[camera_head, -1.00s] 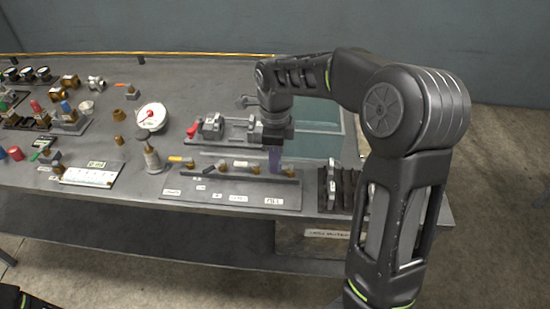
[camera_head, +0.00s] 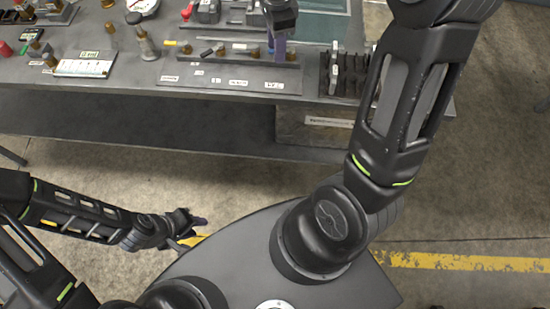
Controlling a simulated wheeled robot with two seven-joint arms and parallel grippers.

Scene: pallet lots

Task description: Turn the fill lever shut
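A grey valve strip (camera_head: 225,72) with small white labels lies along the bench's front edge. Its rightmost label (camera_head: 274,85) may read "FILL", but it is too small to be sure. My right gripper (camera_head: 279,46) points down at the right end of the strip, beside a brass fitting (camera_head: 291,53). It hides whatever lever is there, and I cannot tell whether it touches it or how its fingers stand. A dark lever (camera_head: 207,53) shows further left on the strip. My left gripper (camera_head: 198,227) hangs low in front of the bench, apart from it; its fingers are unclear.
A dark slotted rack (camera_head: 343,72) stands right of the strip. A pump-like fitting (camera_head: 146,42), a dial gauge (camera_head: 143,6) and a white labelled plate (camera_head: 83,67) are to the left. The floor (camera_head: 215,165) between the bench and my base is clear.

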